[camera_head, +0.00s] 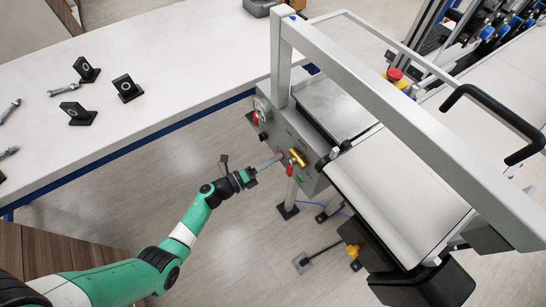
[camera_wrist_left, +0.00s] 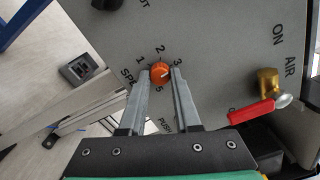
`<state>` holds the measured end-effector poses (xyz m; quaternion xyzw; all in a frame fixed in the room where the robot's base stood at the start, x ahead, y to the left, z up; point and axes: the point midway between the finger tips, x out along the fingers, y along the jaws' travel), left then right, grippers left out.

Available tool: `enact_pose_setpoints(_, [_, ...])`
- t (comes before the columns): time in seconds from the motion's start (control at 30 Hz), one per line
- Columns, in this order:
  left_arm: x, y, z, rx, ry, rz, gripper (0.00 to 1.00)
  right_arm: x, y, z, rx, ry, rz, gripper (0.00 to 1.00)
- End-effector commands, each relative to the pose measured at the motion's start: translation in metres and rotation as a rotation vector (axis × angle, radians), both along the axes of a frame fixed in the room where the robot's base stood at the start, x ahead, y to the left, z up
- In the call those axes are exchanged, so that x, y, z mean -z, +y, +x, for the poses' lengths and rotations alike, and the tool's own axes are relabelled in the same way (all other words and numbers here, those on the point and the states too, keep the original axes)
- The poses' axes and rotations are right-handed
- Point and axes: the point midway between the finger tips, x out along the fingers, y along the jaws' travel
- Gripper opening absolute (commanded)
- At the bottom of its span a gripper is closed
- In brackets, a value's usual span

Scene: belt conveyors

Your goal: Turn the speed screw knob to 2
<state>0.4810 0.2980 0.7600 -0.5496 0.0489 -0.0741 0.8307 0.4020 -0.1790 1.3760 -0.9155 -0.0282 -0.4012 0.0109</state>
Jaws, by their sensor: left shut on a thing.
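The speed screw knob (camera_wrist_left: 160,72) is small, round and orange, set in a grey panel (camera_wrist_left: 222,45) in the left wrist view. The numbers 1, 2, 3 and 5 show around it. A pale mark on its face lies near the side of the 3, but its exact setting is hard to read. My left gripper (camera_wrist_left: 160,78) is shut on the knob, one fingertip on each side. In the head view, my left gripper (camera_head: 276,158) reaches the side of the conveyor's control box (camera_head: 301,133), and the knob is too small to make out. My right gripper is in neither view.
A red-handled air valve (camera_wrist_left: 252,112) with a brass body sits right of the knob. A metal frame (camera_head: 400,110) rises over the conveyor belt (camera_head: 400,190). A white table (camera_head: 165,60) with black blocks and wrenches stands at the left.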

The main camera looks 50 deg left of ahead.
Motion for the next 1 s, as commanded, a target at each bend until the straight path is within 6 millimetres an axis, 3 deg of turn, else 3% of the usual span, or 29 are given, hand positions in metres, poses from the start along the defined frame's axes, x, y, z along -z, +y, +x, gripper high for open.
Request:
enact_pose_setpoints(0.6, [-0.002,0.000,0.000,0.000,0.103,-0.570,0.00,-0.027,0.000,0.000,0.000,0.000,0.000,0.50])
enact_pose_setpoints(1.0, [-0.002,0.000,0.000,0.000,0.151,-0.833,0.00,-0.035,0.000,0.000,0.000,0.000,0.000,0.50])
